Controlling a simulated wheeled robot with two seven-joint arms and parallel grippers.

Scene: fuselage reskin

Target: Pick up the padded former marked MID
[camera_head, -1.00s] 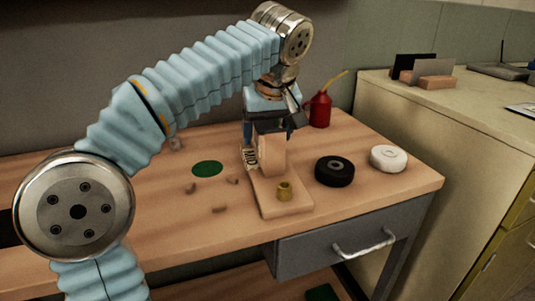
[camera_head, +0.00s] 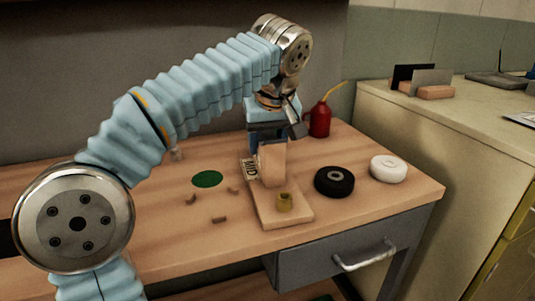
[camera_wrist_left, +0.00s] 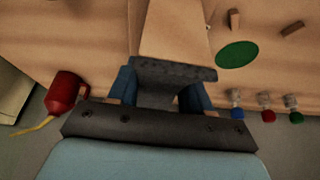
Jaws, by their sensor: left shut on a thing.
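The former is a pale wooden block (camera_head: 272,165) standing upright at the back of a pale wooden base board (camera_head: 296,215). A tag lettered MID (camera_head: 250,168) shows beside the block's left side. My left gripper (camera_head: 270,138) points down from above and is shut on the block's upper part. In the left wrist view the wooden piece (camera_wrist_left: 172,30) has a dark grey edge (camera_wrist_left: 175,72) between my blue fingers. The fingers hide part of the block, and I cannot tell whether its foot touches the board. My right gripper is in neither view.
A black roll (camera_head: 334,181) and a white roll (camera_head: 388,169) lie to the right, a red oil can (camera_head: 319,121) behind. A green disc (camera_head: 207,179) and small brown pieces (camera_head: 219,220) lie left. The bench front is clear.

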